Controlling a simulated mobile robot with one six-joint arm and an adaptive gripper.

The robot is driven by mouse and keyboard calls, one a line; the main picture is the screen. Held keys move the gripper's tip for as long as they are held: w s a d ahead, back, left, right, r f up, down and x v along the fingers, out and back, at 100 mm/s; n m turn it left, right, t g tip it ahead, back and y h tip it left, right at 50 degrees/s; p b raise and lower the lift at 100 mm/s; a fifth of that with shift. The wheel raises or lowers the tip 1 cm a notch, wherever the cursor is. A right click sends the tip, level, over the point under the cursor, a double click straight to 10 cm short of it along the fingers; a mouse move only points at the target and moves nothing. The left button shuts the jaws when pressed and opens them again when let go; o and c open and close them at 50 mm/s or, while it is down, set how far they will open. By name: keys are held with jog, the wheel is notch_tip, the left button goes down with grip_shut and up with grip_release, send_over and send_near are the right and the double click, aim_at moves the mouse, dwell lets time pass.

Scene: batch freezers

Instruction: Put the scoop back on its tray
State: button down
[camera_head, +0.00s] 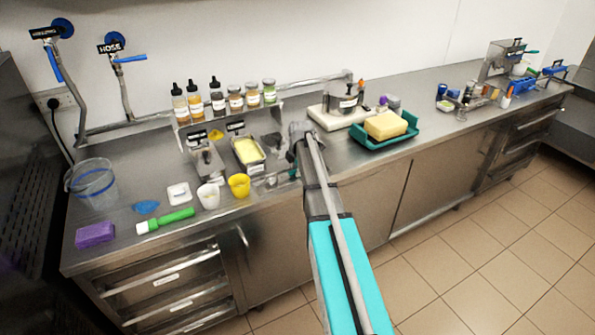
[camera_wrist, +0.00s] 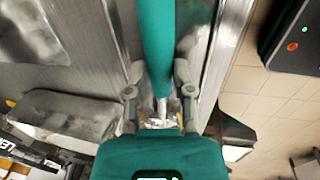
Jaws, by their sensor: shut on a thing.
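My gripper (camera_wrist: 160,97) is shut, its grey fingers on either side of a teal bar that looks like the scoop's handle (camera_wrist: 157,45). A shiny metal part shows below the bar, between the fingers. In the head view a small teal bit of the scoop (camera_head: 293,173) shows beside my arm, low at the counter's front edge; my arm hides the rest. A small metal tray (camera_head: 262,183) lies on the counter just left of it. I cannot tell whether the scoop touches that tray.
A metal pan of yellow food (camera_head: 248,150) and a yellow cup (camera_head: 239,186) stand to the left. A teal tray (camera_head: 372,143) with a yellow block is to the right. Bottles and jars (camera_head: 217,100) line the back.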

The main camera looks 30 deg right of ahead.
jog(key=shift+f, duration=0.15)
jog(key=shift+c, duration=2.4)
grip_release()
jog(key=shift+r, duration=0.2)
notch_tip(320, 180, up, 12)
jog(key=s+p, duration=0.2)
jog(key=p, duration=0.9)
jog(key=shift+s+f+p, duration=0.15)
jog(key=shift+p, duration=0.25)
